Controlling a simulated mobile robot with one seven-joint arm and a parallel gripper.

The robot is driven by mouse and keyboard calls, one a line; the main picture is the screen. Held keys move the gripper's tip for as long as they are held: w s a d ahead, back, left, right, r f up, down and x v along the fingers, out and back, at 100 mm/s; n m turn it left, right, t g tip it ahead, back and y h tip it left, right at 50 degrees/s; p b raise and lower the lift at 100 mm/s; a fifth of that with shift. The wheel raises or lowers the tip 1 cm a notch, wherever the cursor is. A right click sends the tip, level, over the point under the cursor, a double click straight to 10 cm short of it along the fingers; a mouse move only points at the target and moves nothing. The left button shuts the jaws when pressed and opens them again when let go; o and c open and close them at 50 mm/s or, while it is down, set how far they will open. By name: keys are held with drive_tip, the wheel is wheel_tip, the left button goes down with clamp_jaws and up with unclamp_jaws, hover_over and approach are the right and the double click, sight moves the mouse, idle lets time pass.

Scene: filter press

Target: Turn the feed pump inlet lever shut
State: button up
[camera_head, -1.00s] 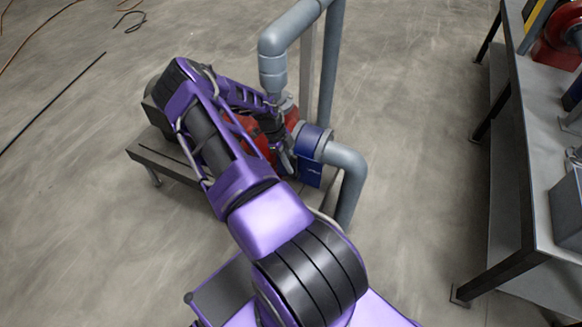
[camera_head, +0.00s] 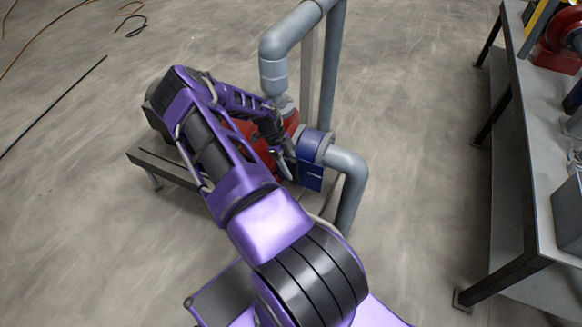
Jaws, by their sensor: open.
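The feed pump (camera_head: 243,128) has a red body and sits on a low grey stand, partly hidden behind my purple arm. A blue valve (camera_head: 316,144) joins the pump to the grey inlet pipe (camera_head: 350,165) on its right. A blue plate (camera_head: 311,176) hangs below the valve; I cannot tell whether it is the lever. My gripper (camera_head: 287,168) points down just left of the blue valve and plate, open. Its fingers are small and dark here, and I cannot tell whether they touch anything.
A grey pipe (camera_head: 273,75) rises from the pump and bends toward the top of the view. A long steel bench (camera_head: 515,150) with dark legs stands at the right. Hoses (camera_head: 130,22) lie on the floor at upper left. The floor between pump and bench is clear.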

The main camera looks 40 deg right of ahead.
drive_tip(key=p+v, duration=0.1)
drive_tip(key=v, duration=1.6)
drive_tip(key=shift+r, duration=0.2)
drive_tip(key=shift+w+a+p, duration=0.1)
drive_tip(key=shift+a+p, duration=0.05)
drive_tip(key=shift+p, duration=0.15)
